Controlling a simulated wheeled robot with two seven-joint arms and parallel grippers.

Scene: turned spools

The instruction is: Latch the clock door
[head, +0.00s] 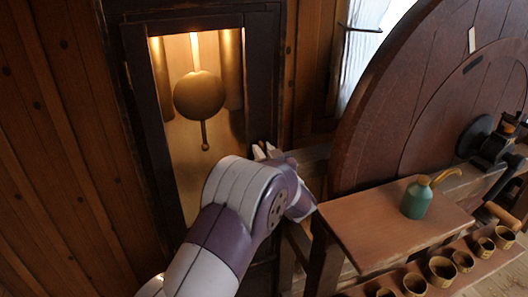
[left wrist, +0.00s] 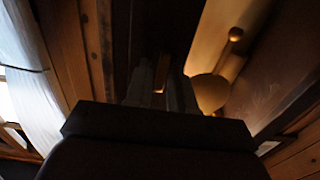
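The clock door (head: 258,85) is a dark wooden frame around a tall opening. Through it I see a round brass pendulum bob (head: 199,95) and brass cylinders. I cannot tell whether the door sits flush in its case. My left gripper (head: 265,151) is at the door's right edge, its pale fingertips partly hidden behind my white and purple wrist. In the left wrist view, its two fingers (left wrist: 160,88) stand slightly apart against the dark frame, with a small brass-coloured piece (left wrist: 159,82) between them. Whether they grip that piece is unclear. My right gripper is out of view.
A large round wooden wheel (head: 390,105) stands right of the clock. Before it, a wooden shelf (head: 370,228) holds a green oil can (head: 417,198). Several small cups (head: 442,271) stand on a lower ledge. A plank wall (head: 60,130) is at left.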

